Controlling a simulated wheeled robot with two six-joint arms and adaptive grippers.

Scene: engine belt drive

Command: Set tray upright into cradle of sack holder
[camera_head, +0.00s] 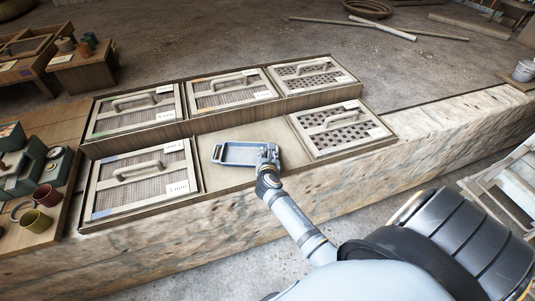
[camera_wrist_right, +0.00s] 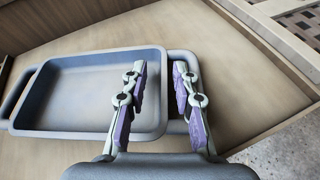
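The tray (camera_head: 236,154) is a shallow blue-grey tray with a loop handle at each short end. It lies flat in the bare wooden bay between two framed screens in the front row. In the right wrist view the tray (camera_wrist_right: 90,72) shows empty. My right gripper (camera_head: 268,155) is over its right end. In the wrist view the right gripper's two fingers (camera_wrist_right: 159,78) are apart, one on each side of the tray's right end wall, with a gap between them. I cannot tell whether they touch it. My left gripper is not in view. I cannot make out a sack holder or its cradle.
Framed mesh screens with handles stand around the bay, such as the front left screen (camera_head: 143,180) and front right screen (camera_head: 340,129). Pots and a green device (camera_head: 25,165) stand at the left. The stone ledge (camera_head: 460,125) is clear at the right.

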